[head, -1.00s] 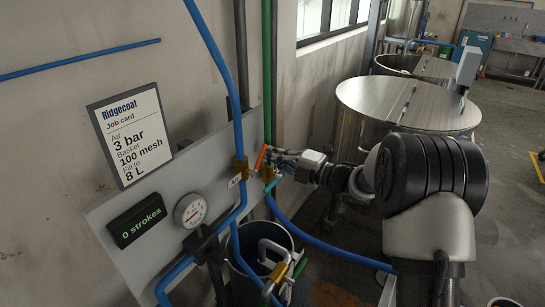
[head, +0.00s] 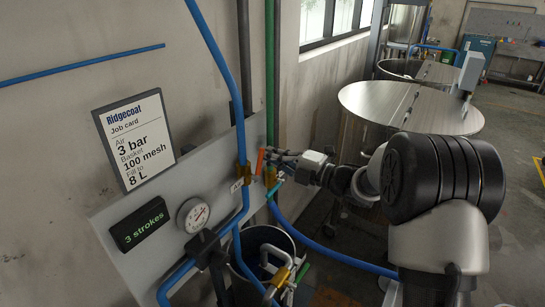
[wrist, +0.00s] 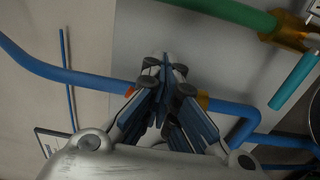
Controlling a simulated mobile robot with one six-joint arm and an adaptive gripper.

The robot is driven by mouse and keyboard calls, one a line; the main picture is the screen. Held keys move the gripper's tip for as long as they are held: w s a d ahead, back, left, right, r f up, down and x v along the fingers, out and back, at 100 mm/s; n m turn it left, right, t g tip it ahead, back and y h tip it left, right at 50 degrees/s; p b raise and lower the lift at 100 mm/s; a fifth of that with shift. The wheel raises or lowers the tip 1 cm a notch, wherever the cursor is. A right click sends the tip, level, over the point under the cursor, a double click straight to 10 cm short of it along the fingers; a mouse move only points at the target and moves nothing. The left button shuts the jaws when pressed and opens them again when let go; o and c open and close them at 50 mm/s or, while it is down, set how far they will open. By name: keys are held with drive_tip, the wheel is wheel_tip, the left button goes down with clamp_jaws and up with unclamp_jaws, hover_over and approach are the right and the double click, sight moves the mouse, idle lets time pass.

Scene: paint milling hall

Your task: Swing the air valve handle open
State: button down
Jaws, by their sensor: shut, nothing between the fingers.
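The air valve is a brass body (head: 243,175) on the blue pipe, with an orange handle (head: 260,161) beside it that stands nearly upright in the head view. My gripper (head: 277,158) is shut and empty, just right of the orange handle. In the wrist view my gripper (wrist: 165,78) lies in front of the blue pipe. It hides most of the valve; only an orange bit of the handle (wrist: 130,92) and a brass edge (wrist: 203,99) show. I cannot tell whether the fingers touch the handle. The counter (head: 139,224) reads 3 strokes.
A second brass valve with a teal handle (wrist: 294,80) sits on the green pipe (wrist: 225,12), close to my gripper. A pressure gauge (head: 193,214) is on the panel. A bucket (head: 262,240) stands below. Metal tanks (head: 410,107) are behind my arm.

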drive_tip(key=shift+s+a+r, duration=0.35)
drive_tip(key=shift+s+r, duration=0.2)
drive_tip(key=shift+r, duration=0.05)
drive_tip(key=shift+s+a, duration=0.1)
drive_tip(key=shift+w+d+b, duration=0.3)
drive_tip(key=shift+w+b, duration=0.1)
idle(0.5)
drive_tip(key=shift+r, duration=0.1)
drive_tip(key=b+v, duration=0.1)
drive_tip(key=v, duration=0.8)
drive_tip(key=shift+b, duration=0.4)
